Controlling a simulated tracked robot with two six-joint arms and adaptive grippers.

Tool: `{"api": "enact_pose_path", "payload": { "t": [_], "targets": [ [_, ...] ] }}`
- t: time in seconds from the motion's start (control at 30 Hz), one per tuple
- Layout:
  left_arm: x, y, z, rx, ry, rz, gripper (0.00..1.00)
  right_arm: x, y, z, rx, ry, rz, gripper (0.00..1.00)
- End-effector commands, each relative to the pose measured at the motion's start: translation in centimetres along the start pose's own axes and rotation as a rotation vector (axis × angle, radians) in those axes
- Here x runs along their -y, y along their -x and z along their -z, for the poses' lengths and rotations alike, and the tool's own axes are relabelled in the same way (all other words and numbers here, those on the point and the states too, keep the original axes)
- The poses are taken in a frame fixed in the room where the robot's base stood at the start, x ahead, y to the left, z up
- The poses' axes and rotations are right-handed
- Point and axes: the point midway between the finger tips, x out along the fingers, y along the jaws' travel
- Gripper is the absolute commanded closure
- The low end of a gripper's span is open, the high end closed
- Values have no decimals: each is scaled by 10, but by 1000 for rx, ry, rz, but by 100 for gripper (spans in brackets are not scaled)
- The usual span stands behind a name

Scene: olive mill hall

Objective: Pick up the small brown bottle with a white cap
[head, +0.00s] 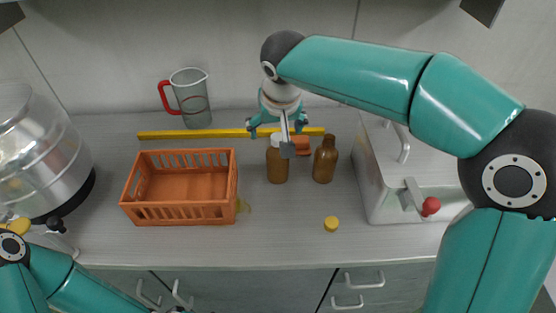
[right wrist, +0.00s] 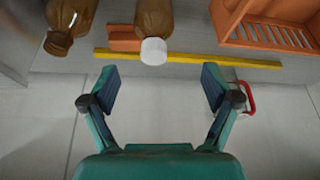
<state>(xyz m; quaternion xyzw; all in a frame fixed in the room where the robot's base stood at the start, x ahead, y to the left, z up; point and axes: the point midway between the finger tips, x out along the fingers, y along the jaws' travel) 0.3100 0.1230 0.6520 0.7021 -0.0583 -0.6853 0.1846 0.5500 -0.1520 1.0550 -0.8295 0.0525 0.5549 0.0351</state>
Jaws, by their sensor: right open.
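The small brown bottle with a white cap (head: 277,166) stands upright on the counter, right of the orange crate; my right gripper hides part of its top in the head view. In the right wrist view its white cap (right wrist: 153,51) faces the gap between the fingers, beyond the fingertips. My right gripper (head: 279,133) is open and empty, above and behind the bottle; its two spread fingers show in the right wrist view (right wrist: 160,92). Of my left arm only links show at the lower left; its gripper is not visible.
An uncapped brown bottle (head: 324,160) stands close on the right. An orange crate (head: 180,214) is left, a yellow bar (head: 190,134) and an orange block (head: 301,145) behind. A jug (head: 192,100), yellow cap (head: 331,224), steel vat (head: 45,150) and metal box (head: 400,205) also stand around.

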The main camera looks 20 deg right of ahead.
Motion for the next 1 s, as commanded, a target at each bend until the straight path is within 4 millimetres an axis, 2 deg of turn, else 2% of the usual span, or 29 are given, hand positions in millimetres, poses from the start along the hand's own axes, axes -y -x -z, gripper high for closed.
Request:
{"api": "enact_pose_path", "payload": {
  "t": [0.03, 0.13, 0.47, 0.7, 0.83, 1.0],
  "targets": [
    [0, 0, 0, 0, 0, 0, 15, -1, -12, -1, 5, -1, -2, 13],
    [0, 1, 0, -1, 0, 0, 15, -1, -27, 0, 3, -1, -2, 13],
    [-2, 4, 0, -1, 0, 0, 15, -3, -50, 0, 2, -1, -1, 13],
    [-4, 12, 0, -1, 0, 0, 15, -8, -84, 1, 3, -1, -1, 13],
    [-4, 12, 0, -1, 0, 0, 15, -8, -93, 1, 1, 0, 0, 13],
    [-4, 12, 0, -1, 0, 0, 15, -8, -94, 1, -1, 0, 1, 13]
  ]
}}
